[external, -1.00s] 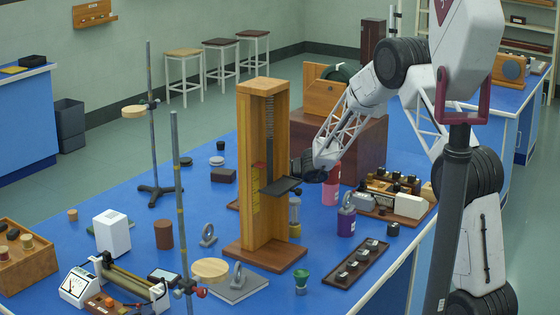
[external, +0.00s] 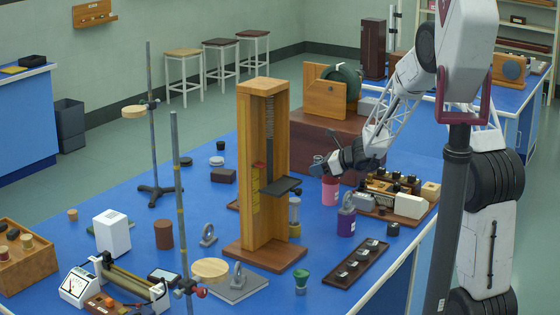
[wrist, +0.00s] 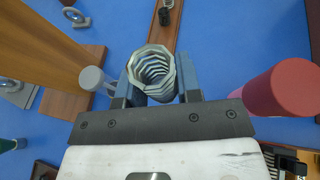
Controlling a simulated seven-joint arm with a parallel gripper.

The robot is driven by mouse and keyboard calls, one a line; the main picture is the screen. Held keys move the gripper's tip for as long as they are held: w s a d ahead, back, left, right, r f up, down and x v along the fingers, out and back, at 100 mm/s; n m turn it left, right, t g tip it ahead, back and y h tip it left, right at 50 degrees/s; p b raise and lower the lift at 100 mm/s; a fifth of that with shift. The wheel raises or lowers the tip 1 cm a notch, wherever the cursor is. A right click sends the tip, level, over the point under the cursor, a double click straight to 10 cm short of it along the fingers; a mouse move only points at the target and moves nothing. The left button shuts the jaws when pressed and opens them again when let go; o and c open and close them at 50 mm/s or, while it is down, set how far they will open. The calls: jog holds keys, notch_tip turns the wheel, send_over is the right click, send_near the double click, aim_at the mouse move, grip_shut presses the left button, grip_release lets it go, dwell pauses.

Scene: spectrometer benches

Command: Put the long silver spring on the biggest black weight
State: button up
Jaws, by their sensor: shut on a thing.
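The silver spring (wrist: 152,70) is a wide metal coil seen end-on in the wrist view. It sits between the two fingers of my gripper (wrist: 157,80), which is shut on it. In the external view my gripper (external: 323,166) is up in the air to the right of the wooden tower. The spring is too small there to make out clearly. Dark round pieces that look like weights lie on the blue bench left of the tower, one low disc (external: 186,162) and one farther back (external: 220,146). I cannot tell which black weight is biggest.
The tall wooden tower (external: 250,170) with its black shelf (external: 282,187) stands left of my gripper.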

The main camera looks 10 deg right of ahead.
jog(key=s+d, duration=1.1)
jog(key=s, duration=0.5)
jog(key=s+d, duration=1.1)
jog(key=s, duration=0.5)
notch_tip(320, 180, down, 8)
jog(key=shift+w+r, duration=0.15)
jog(key=shift+w+d, duration=0.1)
jog(key=shift+w, duration=0.05)
send_over(393, 224)
jog(key=shift+f, duration=0.75)
jog(key=shift+f, duration=1.75)
jog(key=shift+f, duration=0.1)
